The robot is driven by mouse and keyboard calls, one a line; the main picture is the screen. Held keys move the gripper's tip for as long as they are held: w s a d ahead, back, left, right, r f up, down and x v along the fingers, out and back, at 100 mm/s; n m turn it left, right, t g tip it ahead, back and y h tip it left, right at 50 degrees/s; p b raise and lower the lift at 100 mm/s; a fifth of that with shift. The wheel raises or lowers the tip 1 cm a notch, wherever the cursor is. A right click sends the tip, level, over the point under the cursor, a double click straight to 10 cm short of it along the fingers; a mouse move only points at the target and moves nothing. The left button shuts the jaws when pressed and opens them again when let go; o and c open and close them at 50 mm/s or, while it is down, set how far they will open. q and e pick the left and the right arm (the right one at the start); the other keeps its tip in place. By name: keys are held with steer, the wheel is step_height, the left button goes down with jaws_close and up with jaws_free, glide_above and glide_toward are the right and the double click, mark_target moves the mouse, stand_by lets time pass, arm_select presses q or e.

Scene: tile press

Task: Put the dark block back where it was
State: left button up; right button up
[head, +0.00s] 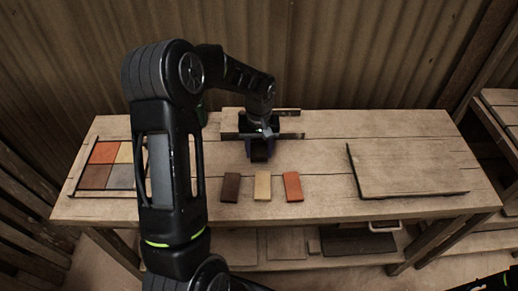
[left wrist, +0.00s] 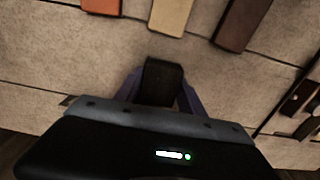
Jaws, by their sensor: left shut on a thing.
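My left gripper (head: 259,147) is shut on a near-black block (head: 260,154), over the back middle of the bench. In the left wrist view the dark block (left wrist: 162,82) sits between the two purplish fingers (left wrist: 160,92). I cannot tell whether its lower end touches the bench. In front of it, a dark brown block (head: 230,187), a tan block (head: 263,187) and an orange block (head: 292,187) lie in a row, spaced apart. The left wrist view shows the brown (left wrist: 242,22), tan (left wrist: 171,15) and orange (left wrist: 102,5) blocks too. My right gripper is not seen.
A framed tray of coloured tiles (head: 97,176) lies at the bench's left, partly behind my left arm. Dark bars (head: 291,136) stand behind the gripper. A wide wooden board (head: 410,168) lies at the right. The bench (head: 325,180) is bare between the blocks and the board.

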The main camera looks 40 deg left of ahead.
mark_target(259, 149)
arm_select(q)
steer(key=shift+f, duration=0.1)
steer(key=o, duration=1.3)
step_height(259, 149, up, 12)
steer(key=b, duration=0.1)
